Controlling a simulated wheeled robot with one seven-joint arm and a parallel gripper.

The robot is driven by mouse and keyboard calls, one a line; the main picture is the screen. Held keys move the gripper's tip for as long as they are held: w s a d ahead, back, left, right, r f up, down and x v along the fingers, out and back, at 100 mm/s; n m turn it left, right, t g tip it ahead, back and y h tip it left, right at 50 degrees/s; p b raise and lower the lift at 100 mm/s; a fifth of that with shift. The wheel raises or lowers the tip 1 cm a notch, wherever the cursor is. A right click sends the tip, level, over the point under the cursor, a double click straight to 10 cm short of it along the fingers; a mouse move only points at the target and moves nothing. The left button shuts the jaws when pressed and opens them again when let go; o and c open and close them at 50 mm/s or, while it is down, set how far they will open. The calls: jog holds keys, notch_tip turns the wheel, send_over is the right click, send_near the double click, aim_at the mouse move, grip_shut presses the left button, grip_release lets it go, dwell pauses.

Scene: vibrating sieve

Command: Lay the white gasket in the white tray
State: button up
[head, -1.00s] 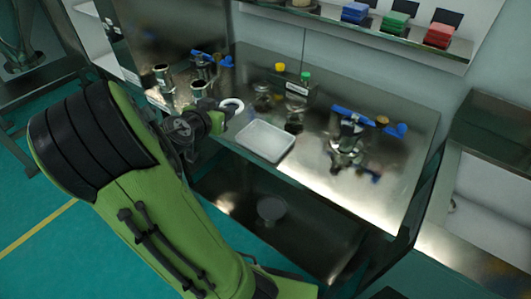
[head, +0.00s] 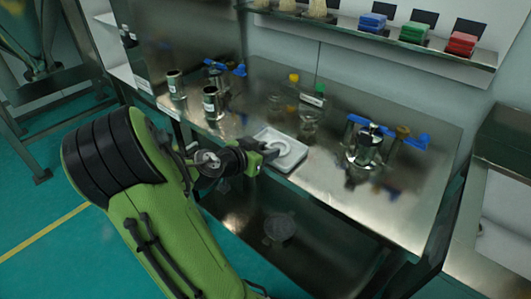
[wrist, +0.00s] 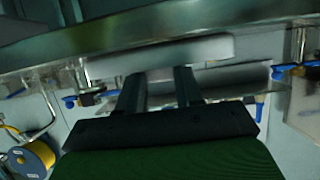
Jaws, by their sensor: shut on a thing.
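The white tray (head: 262,134) lies on the steel bench near its front edge, left of the middle. The white gasket (head: 280,145) is a ring, seen over the inside of the tray. My gripper (head: 268,151) reaches in from the left over the tray's near left side and is shut on the gasket's near left part. Whether the gasket touches the tray floor is unclear. In the wrist view my two fingers (wrist: 160,88) end at a pale flat edge; whether that is the tray's wall or the gasket is unclear.
Metal cups (head: 210,103) stand at the bench's left, and bottles with yellow and green caps (head: 312,103) stand behind the tray. A metal fitting with blue handles (head: 366,148) stands to the right. The bench between tray and fitting is clear.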

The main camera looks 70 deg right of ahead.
jog(key=shift+f, duration=0.15)
jog(key=o, duration=1)
